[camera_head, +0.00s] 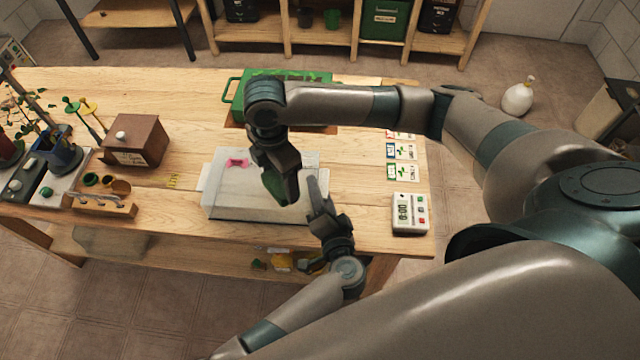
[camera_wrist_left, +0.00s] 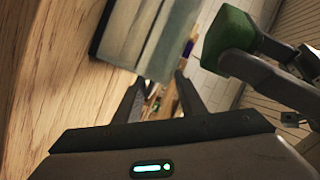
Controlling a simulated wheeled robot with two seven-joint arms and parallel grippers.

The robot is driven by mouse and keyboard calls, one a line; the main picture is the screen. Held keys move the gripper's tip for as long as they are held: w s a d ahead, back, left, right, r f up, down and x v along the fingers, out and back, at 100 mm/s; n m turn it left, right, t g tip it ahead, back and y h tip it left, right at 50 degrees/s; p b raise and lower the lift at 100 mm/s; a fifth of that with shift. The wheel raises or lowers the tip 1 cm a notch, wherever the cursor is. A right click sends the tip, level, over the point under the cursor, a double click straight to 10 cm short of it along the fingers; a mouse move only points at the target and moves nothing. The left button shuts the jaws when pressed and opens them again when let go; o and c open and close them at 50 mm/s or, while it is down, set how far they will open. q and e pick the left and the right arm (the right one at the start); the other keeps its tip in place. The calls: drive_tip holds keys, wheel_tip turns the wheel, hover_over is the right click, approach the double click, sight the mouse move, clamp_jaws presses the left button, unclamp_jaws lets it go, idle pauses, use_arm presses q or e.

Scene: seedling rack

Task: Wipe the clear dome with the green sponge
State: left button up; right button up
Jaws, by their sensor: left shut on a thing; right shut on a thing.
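The clear dome (camera_head: 232,195) is a long, see-through box shape near the table's front edge; its end shows in the left wrist view (camera_wrist_left: 150,40). A pink patch (camera_head: 237,162) shows at its far left part; I cannot tell whether it is on or under the surface. My right gripper (camera_head: 281,180) is shut on the green sponge (camera_head: 273,190), over the dome's right half; the sponge also shows in the left wrist view (camera_wrist_left: 228,38). Contact with the dome is unclear. My left gripper (camera_head: 315,186) has its fingers at the dome's right end, shut on its edge.
A white timer (camera_head: 409,213) and several seed cards (camera_head: 402,152) lie to the right. A green case (camera_head: 300,77) stands behind. A brown box (camera_head: 136,140), a wooden holder (camera_head: 100,204) and plants are at the left. Bare table lies left of the dome.

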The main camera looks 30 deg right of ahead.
use_arm(q)
drive_tip(key=shift+s+a+f, duration=0.15)
drive_tip(key=shift+a+f, duration=0.05)
drive_tip(key=shift+f, duration=0.4)
use_arm(e)
drive_tip(key=shift+r, duration=2.35)
use_arm(q)
drive_tip(key=o, duration=1.4)
drive_tip(key=shift+w+d+r, duration=0.1)
drive_tip(key=shift+w, duration=0.15)
use_arm(e)
drive_tip(key=shift+w+f, duration=0.1)
drive_tip(key=shift+w, duration=0.1)
use_arm(q)
drive_tip(key=shift+r, duration=0.15)
drive_tip(key=v, duration=1.2)
